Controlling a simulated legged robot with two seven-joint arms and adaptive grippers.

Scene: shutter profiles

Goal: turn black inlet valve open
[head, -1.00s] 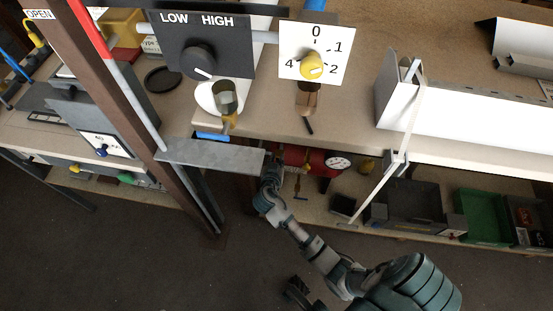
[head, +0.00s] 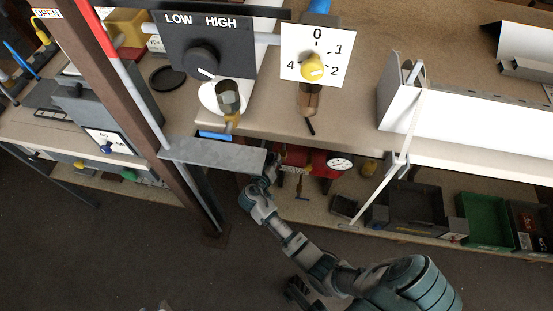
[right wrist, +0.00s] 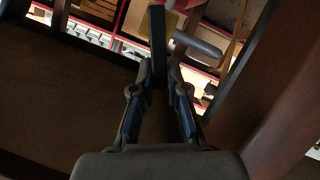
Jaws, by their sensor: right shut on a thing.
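My right gripper (head: 270,174) reaches under the bench edge, partly hidden by the grey metal plate. In the right wrist view its two fingers (right wrist: 161,78) are closed around a dark flat upright bar (right wrist: 158,42), which looks like the black inlet valve's handle. The valve's body is not clear, and in the head view the handle is too small and covered to tell. A grey rounded rod (right wrist: 198,46) lies just right of the bar in the wrist view. My left gripper is not in view.
The grey plate (head: 212,154) and a brown post (head: 125,95) stand close to my right forearm. A red tank (head: 310,160) with a white gauge (head: 340,164) sits just right of the gripper. A white strut (head: 385,165) and a green bin (head: 485,218) are further right.

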